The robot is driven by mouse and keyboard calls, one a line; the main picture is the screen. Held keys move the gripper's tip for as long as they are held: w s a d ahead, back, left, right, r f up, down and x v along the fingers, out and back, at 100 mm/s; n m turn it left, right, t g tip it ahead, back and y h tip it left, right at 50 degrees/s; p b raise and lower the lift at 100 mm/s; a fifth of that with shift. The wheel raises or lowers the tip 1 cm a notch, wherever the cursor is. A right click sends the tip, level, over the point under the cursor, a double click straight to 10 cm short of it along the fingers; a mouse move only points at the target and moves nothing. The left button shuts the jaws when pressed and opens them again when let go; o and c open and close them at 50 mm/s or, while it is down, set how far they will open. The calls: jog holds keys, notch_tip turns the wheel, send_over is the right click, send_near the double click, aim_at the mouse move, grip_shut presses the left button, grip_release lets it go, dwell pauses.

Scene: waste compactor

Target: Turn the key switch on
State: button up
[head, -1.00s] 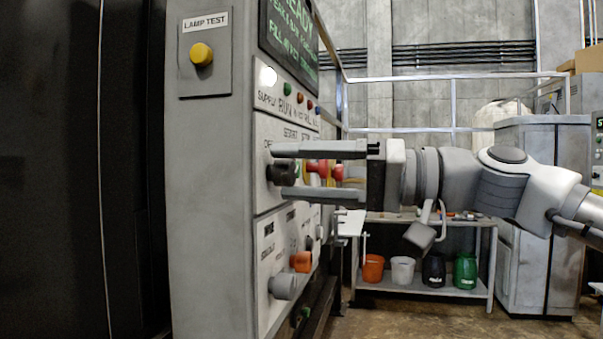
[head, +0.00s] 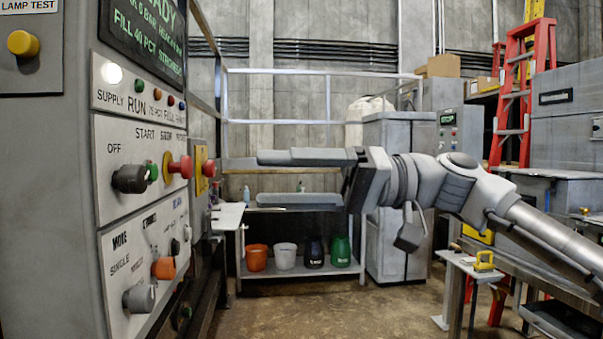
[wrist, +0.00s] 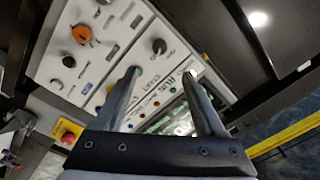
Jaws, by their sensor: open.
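The black rotary switch beside the OFF label (head: 129,178) is on the control panel at left, and I take it to be the key switch. It also shows in the wrist view (wrist: 159,46), just beyond the fingertips. Its exact turn position is too small to read. My gripper (head: 258,178) is open and empty, to the right of the switch and apart from it in the head view. Its two fingers also show in the wrist view (wrist: 160,72), pointing toward the panel.
The panel (head: 110,240) also holds a green START button (head: 152,171), a red button (head: 181,167), an orange knob (head: 164,268) and a grey knob (head: 139,298). A yellow lamp-test button (head: 22,43) is above. A shelf with buckets (head: 257,257) stands behind. Floor is clear at centre.

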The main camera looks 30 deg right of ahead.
jog(key=shift+v, duration=1.2)
jog(key=s+a+f+m+t+h, duration=0.2)
jog(key=s+a+f+h, duration=0.3)
jog(key=a+f+h, duration=0.6)
jog(key=s+d+f+m+g+h, duration=0.1)
jog(key=d+f+h, duration=0.15)
jog(key=f, duration=0.85)
jog(key=s+d+f+m+g+h, duration=0.15)
jog(key=f+h, duration=0.25)
jog(key=f, duration=0.6)
notch_tip(320, 180, up, 15)
jog(key=p, duration=1.5)
jog(key=shift+w+d+n, duration=0.35)
jog(key=shift+w+d, duration=0.05)
jog(key=shift+d, duration=0.05)
